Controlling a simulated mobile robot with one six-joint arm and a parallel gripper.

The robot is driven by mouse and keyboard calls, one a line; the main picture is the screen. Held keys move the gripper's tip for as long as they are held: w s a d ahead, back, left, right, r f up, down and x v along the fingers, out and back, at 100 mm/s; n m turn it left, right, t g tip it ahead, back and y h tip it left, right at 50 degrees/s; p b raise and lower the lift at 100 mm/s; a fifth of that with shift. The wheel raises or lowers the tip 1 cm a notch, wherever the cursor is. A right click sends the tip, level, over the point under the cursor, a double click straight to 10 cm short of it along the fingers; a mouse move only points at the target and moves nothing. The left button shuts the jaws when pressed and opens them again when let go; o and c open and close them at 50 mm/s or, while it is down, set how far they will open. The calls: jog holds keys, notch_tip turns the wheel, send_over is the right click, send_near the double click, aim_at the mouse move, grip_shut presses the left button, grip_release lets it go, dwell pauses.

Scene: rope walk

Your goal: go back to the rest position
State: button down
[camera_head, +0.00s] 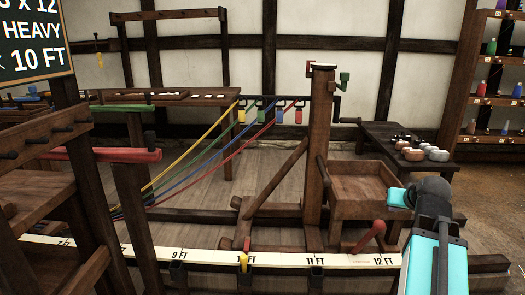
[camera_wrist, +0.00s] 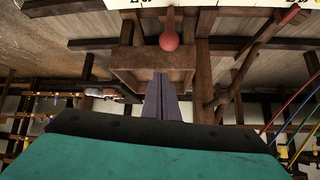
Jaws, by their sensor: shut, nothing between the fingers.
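My gripper (camera_wrist: 163,98) shows in the wrist view as two grey-purple fingers lying together, shut and empty. The wrist view is upside down. The fingers point toward an open wooden box (camera_wrist: 125,64) and a red-ended handle (camera_wrist: 169,38); I cannot tell how far off these are. In the head view my turquoise and black arm rises at the lower right, in front of the right side of the box (camera_head: 358,209). The fingers cannot be made out there.
A wooden post (camera_head: 318,150) stands beside the box. Yellow, green, blue and red ropes slope from hooks down to the left. A dark table (camera_head: 405,140) with round pieces stands behind.

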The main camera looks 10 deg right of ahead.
jog(key=w+a+f+n+g+y+p, duration=0.2)
jog(key=w+a+f+y+p, duration=0.15)
jog(key=a+f+p, duration=0.65)
jog(key=s+a+f+n+g+p, duration=0.1)
jog(key=s+a+f+g+p, duration=0.15)
jog(key=a+f, duration=0.4)
jog(key=s+a+f+g+p, duration=0.25)
jog(key=a+f+p, duration=0.2)
jog(key=a, duration=0.35)
jog(key=s+a+f+n+g+p, duration=0.1)
jog(key=s+a+f+g+p, duration=0.15)
jog(key=s+a+f, duration=0.4)
jog(key=s+a+f+n+g+p, duration=0.1)
jog(key=s+a+f+p, duration=0.25)
jog(key=s, duration=0.55)
jog(key=s+f+g+p, duration=0.1)
jog(key=s+f+g, duration=0.1)
jog(key=s, duration=0.6)
jog(key=s+f+g+p, duration=0.1)
jog(key=s+g+p, duration=0.1)
jog(key=s, duration=0.6)
jog(key=shift+a+f+p, duration=0.25)
jog(key=shift+f+p, duration=0.05)
jog(key=shift+f, duration=0.1)
jog(key=shift+h, duration=0.25)
